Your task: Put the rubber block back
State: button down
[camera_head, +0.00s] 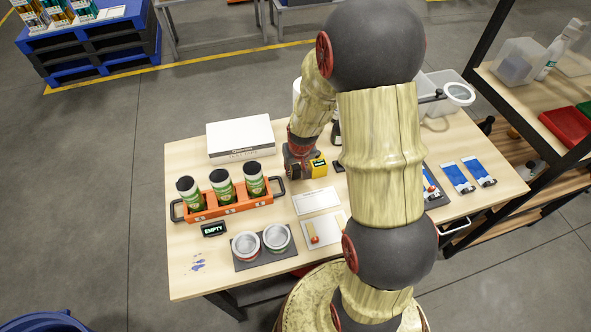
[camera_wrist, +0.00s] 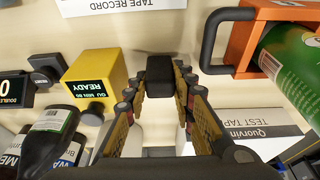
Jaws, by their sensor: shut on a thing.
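In the wrist view a small black block (camera_wrist: 160,74), apparently the rubber block, sits between the fingertips of my gripper (camera_wrist: 162,88). The fingers close on its two sides. It appears over the bare table, but I cannot tell whether it touches the surface. In the head view my gripper (camera_head: 300,172) is low over the table, just left of a yellow device (camera_head: 319,168); the block is not clear there. The yellow device, with a READY display, also shows left of the block in the wrist view (camera_wrist: 93,76).
An orange tray (camera_head: 232,210) with three green cans stands left of my gripper. A white box (camera_head: 240,138) lies behind it. A paper sheet (camera_head: 317,201) lies in front. Dark bottles (camera_wrist: 47,135) stand near the yellow device. Two open tins (camera_head: 245,246) sit on a dark mat.

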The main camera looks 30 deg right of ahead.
jog(key=shift+f, duration=0.3)
jog(key=shift+f, duration=0.2)
jog(key=c, duration=1.6)
grip_release()
jog(key=shift+o, duration=0.5)
jog(key=shift+r, duration=0.2)
